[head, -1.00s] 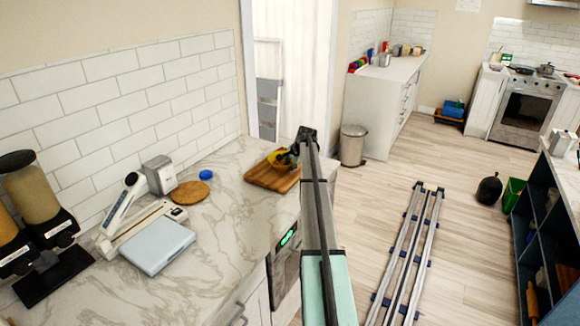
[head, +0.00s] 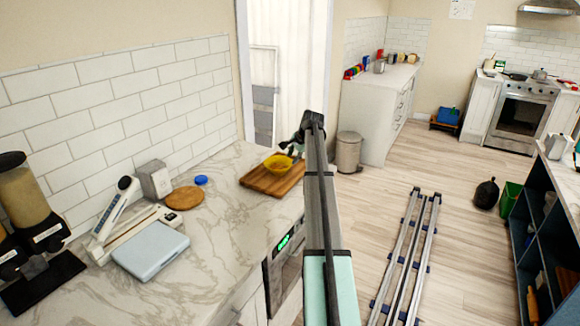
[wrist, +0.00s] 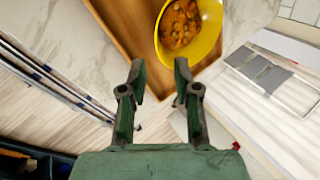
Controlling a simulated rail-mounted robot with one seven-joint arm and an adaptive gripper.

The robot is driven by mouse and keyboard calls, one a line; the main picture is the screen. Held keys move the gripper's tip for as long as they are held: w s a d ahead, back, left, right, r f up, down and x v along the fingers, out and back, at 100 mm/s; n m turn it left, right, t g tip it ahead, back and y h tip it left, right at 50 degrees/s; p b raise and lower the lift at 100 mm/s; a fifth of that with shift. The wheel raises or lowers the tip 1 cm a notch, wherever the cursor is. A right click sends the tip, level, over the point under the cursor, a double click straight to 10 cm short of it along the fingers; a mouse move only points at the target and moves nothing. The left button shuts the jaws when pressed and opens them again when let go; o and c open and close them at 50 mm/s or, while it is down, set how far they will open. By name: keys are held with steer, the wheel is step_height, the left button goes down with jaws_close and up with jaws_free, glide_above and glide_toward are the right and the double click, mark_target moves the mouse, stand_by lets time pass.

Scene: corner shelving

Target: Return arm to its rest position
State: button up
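My gripper (wrist: 158,80) is open and empty in the wrist view, its two green and grey fingers spread apart. A yellow bowl (wrist: 207,50) with brown-orange pieces in it lies just beyond the fingertips, apart from them. The bowl stands on a wooden board (wrist: 118,22). In the head view my arm reaches forward to the far end of the counter, and my gripper (head: 297,148) is partly hidden behind the arm. There the yellow bowl (head: 276,163) sits on the wooden board (head: 270,182), to the left of the arm.
The marble counter (head: 225,225) holds a scale (head: 150,252), a round wooden board (head: 187,198), a blue lid (head: 201,180) and dispensers (head: 30,205). Floor rails (head: 405,265) run to the right of my arm.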

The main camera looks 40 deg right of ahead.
steer(key=shift+v, duration=0.9)
